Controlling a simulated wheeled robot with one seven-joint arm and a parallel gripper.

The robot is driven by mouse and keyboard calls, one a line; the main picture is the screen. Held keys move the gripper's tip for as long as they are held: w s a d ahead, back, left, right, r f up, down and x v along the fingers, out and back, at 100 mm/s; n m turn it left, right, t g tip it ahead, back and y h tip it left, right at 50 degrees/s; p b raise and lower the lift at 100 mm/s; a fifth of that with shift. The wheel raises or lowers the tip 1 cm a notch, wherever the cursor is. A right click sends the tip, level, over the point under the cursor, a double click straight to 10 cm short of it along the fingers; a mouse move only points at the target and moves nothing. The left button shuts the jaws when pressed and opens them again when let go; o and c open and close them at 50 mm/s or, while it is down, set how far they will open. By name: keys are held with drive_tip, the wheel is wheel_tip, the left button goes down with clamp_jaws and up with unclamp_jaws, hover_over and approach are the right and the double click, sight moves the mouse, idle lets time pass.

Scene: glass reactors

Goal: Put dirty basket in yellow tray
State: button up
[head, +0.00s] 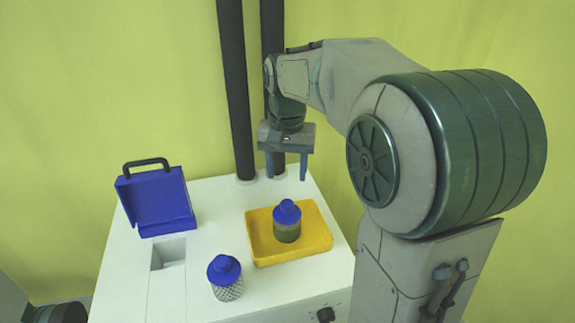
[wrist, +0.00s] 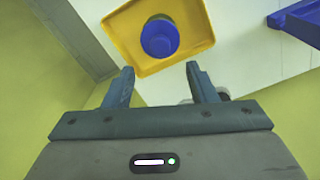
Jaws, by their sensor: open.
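A yellow tray (head: 262,258) lies on the white bench at the right. A basket with a blue cap and a dark olive body (head: 287,229) stands upright inside it. A second basket with a blue cap and a pale mesh body (head: 226,283) stands on the bench in front of the tray, to its left. My gripper (head: 290,168) is open and empty above the back of the tray, pointing down and clear of both baskets. In the wrist view the tray (wrist: 125,60) and the blue cap (wrist: 160,37) of the basket in it show beyond the fingers (wrist: 160,82).
An open blue case (head: 157,203) with a black handle stands at the back left of the white bench (head: 210,200). A square opening (head: 168,254) is in the bench top in front of it. Two dark vertical pipes (head: 235,90) rise behind the bench.

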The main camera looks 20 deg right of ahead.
drive_tip(key=s+f+n+t, duration=0.1)
drive_tip(key=s+f+n, duration=0.1)
drive_tip(key=s, duration=0.7)
drive_tip(key=s+f+n+t, duration=0.2)
drive_tip(key=s+f, duration=0.1)
drive_tip(key=s, duration=0.6)
drive_tip(key=shift+f+n, duration=0.35)
drive_tip(key=shift+n, duration=0.05)
